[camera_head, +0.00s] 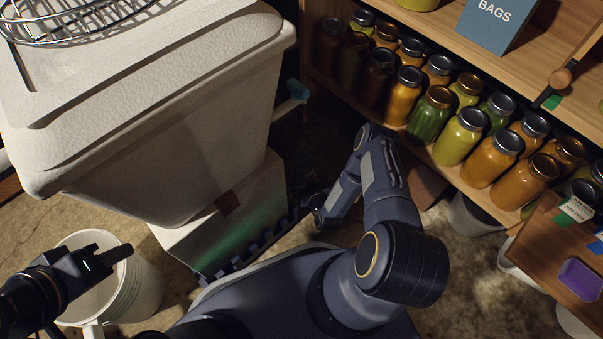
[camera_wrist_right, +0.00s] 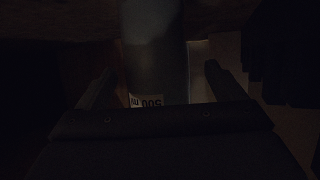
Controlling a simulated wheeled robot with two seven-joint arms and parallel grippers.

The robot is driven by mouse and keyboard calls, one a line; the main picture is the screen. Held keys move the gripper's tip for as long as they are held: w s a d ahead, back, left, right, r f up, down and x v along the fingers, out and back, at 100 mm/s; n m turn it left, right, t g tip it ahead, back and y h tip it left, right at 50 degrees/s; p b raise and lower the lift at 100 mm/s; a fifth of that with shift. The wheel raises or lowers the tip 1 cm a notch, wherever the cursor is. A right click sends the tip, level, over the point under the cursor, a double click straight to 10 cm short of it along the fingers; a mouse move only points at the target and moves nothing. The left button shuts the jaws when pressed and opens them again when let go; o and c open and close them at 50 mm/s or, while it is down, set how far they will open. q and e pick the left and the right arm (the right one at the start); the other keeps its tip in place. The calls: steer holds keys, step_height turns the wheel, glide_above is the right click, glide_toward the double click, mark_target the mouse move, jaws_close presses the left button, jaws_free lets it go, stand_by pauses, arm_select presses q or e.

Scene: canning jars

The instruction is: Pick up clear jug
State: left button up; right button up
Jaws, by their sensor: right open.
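The right wrist view is very dark. A greyish, see-through upright shape with upside-down "500 m" lettering, which looks like the clear jug (camera_wrist_right: 155,45), stands between the two fingers of my right gripper (camera_wrist_right: 158,72). The fingers are apart, one on each side of it, with a gap visible at each side. In the head view my right arm reaches down toward the low shelf, and its gripper and the jug are hidden there. My left gripper (camera_head: 118,255) is above a white bucket at the lower left; its finger gap is unclear.
A large white chest (camera_head: 160,110) with a wire rack (camera_head: 70,20) on top fills the left. A wooden shelf (camera_head: 470,184) holds several filled jars (camera_head: 433,115) on the right. A white bucket (camera_head: 140,295) stands below my left gripper. A wooden surface with a purple item (camera_head: 580,278) is at right.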

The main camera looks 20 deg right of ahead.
mark_target(306, 178)
steer(key=b+x, duration=0.1)
steer(key=x, duration=0.1)
steer(key=b+x, duration=0.1)
steer(key=x, duration=0.1)
steer(key=shift+d+r, duration=0.1)
steer(key=shift+d, duration=0.15)
steer(key=shift+w, duration=0.35)
steer(key=c, duration=1.3)
steer(key=shift+o, duration=0.2)
step_height(306, 178, up, 10)
steer(key=p, duration=0.5)
